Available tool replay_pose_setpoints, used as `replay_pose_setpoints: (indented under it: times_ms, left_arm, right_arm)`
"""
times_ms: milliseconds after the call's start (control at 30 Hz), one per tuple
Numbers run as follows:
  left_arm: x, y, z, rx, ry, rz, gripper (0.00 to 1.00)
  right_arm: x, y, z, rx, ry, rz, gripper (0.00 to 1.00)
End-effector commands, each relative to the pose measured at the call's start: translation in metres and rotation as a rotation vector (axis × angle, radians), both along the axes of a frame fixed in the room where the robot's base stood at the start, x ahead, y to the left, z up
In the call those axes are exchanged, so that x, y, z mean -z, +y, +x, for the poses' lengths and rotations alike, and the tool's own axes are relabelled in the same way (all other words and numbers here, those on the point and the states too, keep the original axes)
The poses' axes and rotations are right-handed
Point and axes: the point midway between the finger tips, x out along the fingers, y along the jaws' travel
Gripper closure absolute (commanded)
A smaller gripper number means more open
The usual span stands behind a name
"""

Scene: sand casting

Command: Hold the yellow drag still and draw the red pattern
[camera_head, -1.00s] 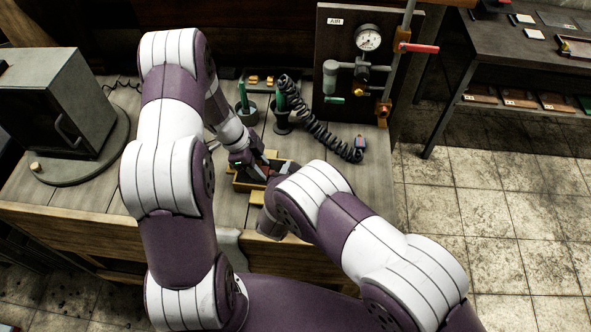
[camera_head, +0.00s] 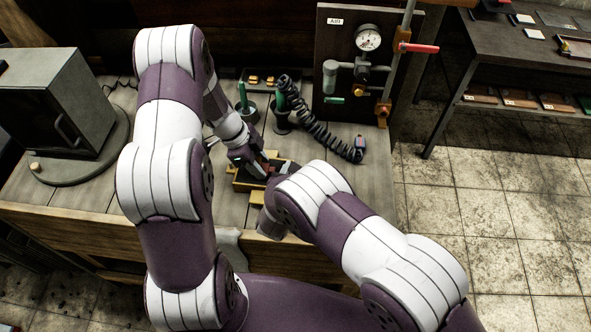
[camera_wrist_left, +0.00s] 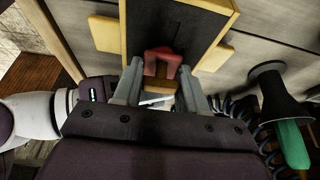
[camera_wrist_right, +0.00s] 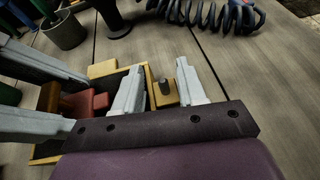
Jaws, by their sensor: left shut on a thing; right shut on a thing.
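The yellow drag (camera_head: 238,187) is a box frame with dark sand in it, near the front of the workbench. Its frame also shows in the left wrist view (camera_wrist_left: 231,20). The red pattern (camera_wrist_left: 163,62) is at the drag, between the fingers of my left gripper (camera_wrist_left: 161,75), which is shut on it. The pattern also shows in the right wrist view (camera_wrist_right: 85,104). I cannot tell whether it touches the sand.
Green-handled tools in dark holders (camera_head: 282,121) and a coiled black hose (camera_head: 325,128) lie behind the drag. An air panel (camera_head: 340,55) stands at the back. A grey cabinet (camera_head: 60,100) is at the left. The bench right of the drag is clear.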

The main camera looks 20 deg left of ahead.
Motion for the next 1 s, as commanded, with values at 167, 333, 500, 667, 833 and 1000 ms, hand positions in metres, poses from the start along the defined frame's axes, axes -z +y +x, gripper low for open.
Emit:
replay_pose_setpoints:
  times_ms: [167, 333, 500, 667, 833, 1000]
  left_arm:
    - [-0.015, 0.000, 0.001, 0.000, -0.003, 0.002, 0.88]
    - [-0.029, 0.000, 0.001, 0.000, -0.003, 0.002, 0.88]
    - [-0.043, 0.000, 0.001, 0.000, -0.003, 0.002, 0.88]
    - [-0.055, 0.000, 0.001, 0.000, -0.002, 0.001, 0.88]
    - [-0.059, 0.000, 0.000, 0.000, -0.002, 0.001, 0.88]
    - [-0.059, 0.000, 0.000, 0.000, -0.002, 0.001, 0.88]
  right_arm:
    - [-0.001, 0.000, 0.000, 0.001, -0.001, 0.002, 0.77]
    - [-0.001, 0.000, 0.000, 0.000, -0.001, 0.001, 0.77]
    - [-0.001, 0.000, 0.000, 0.000, -0.001, 0.001, 0.77]
    - [-0.001, 0.000, 0.000, 0.000, -0.001, 0.001, 0.77]
    - [-0.001, 0.000, 0.000, 0.000, -0.001, 0.001, 0.77]
    - [-0.001, 0.000, 0.000, 0.000, -0.001, 0.001, 0.77]
